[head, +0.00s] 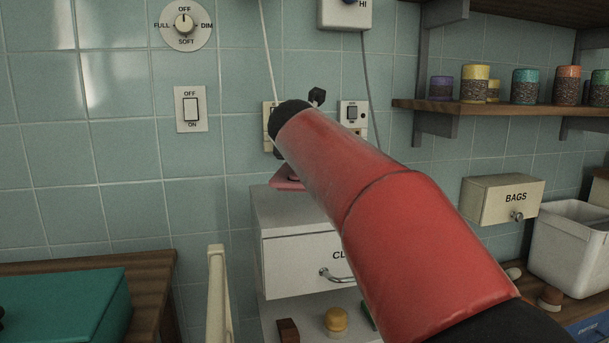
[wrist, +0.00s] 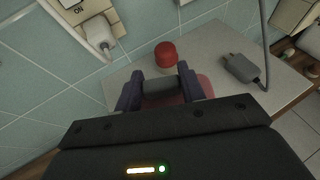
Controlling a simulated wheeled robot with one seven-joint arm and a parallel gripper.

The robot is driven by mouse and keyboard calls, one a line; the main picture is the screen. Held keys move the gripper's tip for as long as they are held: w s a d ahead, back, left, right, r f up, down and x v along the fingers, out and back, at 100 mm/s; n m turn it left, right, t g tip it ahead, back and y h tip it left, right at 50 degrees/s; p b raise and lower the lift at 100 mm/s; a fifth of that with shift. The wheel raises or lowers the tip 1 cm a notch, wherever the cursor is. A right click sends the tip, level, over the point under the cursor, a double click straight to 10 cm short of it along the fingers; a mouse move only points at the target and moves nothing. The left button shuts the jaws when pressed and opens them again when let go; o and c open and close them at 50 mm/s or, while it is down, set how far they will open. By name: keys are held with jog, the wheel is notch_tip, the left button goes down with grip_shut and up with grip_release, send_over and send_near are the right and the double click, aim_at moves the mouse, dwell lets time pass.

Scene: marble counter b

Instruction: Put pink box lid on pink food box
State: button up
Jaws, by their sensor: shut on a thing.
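The pink box lid (wrist: 205,86) shows in the wrist view as a pink patch beside and below my fingers. My gripper (wrist: 160,86) is shut, with a grey grip-like part between its two dark fingers, which looks to be the lid's handle. In the head view a pink piece (head: 287,183) shows at the top of the white cabinet, left of my red arm, which hides the gripper and most of this piece. I cannot tell whether the lid touches the surface. The pink food box cannot be made out separately.
A red round object (wrist: 166,55) and a grey plug adapter (wrist: 243,70) sit on the white cabinet top (wrist: 285,90). A tiled wall with a switch (head: 191,109) and sockets stands close behind. A shelf of jars (head: 475,83) is at right, a teal box (head: 65,308) at lower left.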

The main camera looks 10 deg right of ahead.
jog(key=w+f, duration=0.2)
jog(key=w, duration=0.3)
jog(key=shift+f+p, duration=0.3)
jog(key=shift+f, duration=0.1)
notch_tip(320, 180, down, 4)
jog(key=shift+r+b, duration=0.25)
jog(key=shift+b, duration=0.45)
jog(key=shift+w+f, duration=0.2)
jog(key=shift+f, duration=0.1)
jog(key=shift+f, duration=0.15)
jog(key=o, duration=1)
jog(key=shift+c, duration=0.2)
